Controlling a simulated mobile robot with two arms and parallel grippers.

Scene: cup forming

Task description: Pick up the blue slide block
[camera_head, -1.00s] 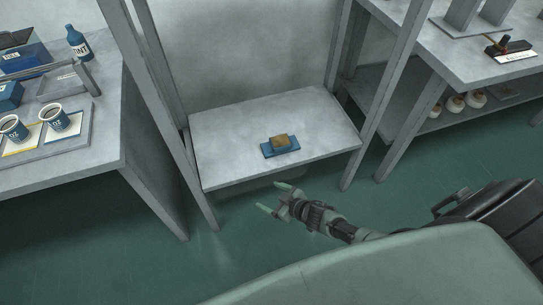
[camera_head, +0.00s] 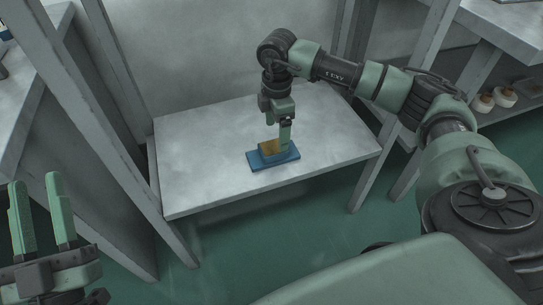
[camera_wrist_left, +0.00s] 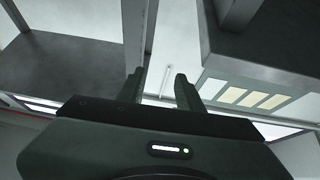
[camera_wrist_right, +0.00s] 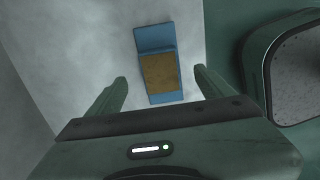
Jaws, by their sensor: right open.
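The blue slide block (camera_head: 285,155) lies on the grey low table. It is a flat blue base with a raised part topped in tan. In the right wrist view the block (camera_wrist_right: 154,40) lies ahead, centred between the fingers. My right gripper (camera_head: 284,146) points down over the block.
The low table (camera_head: 200,180) is otherwise clear around the block. Metal posts (camera_head: 130,130) stand at its left and right sides. A bench (camera_head: 30,90) is at the left. A shelf at the right holds several small whitish pieces (camera_head: 505,97).

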